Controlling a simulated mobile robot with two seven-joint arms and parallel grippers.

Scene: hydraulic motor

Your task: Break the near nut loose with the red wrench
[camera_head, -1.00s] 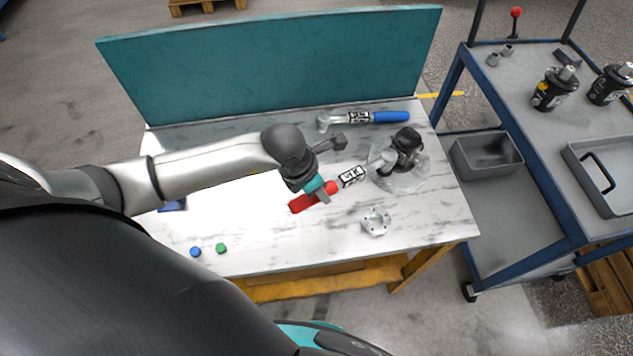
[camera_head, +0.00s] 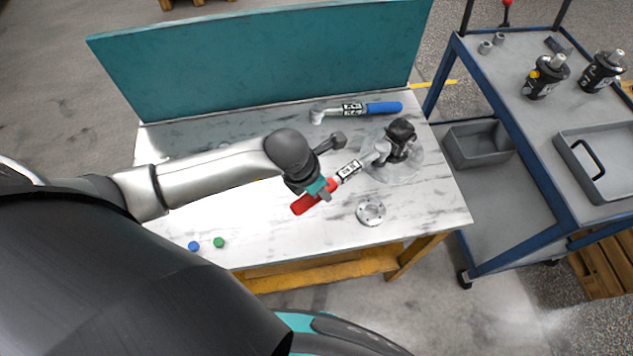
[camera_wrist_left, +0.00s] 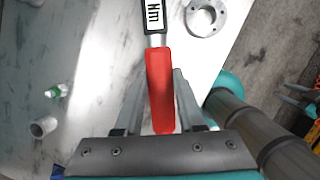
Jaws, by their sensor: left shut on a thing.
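My left gripper (camera_head: 318,190) is shut on the red handle of the red wrench (camera_head: 304,204) and holds it over the table. The wrench head is at or close beside the motor's near side; contact cannot be told. The near nut is too small to make out. In the left wrist view the red handle (camera_wrist_left: 159,85) runs up between the fingers, and the wrench head is out of frame. My right gripper is not in view.
A blue-handled wrench (camera_head: 382,108) lies at the back of the table. A metal flange (camera_head: 371,211) lies in front of the motor. A blue cap (camera_head: 194,246) and a green cap (camera_head: 219,242) lie at the front left. A trolley (camera_head: 500,218) stands right.

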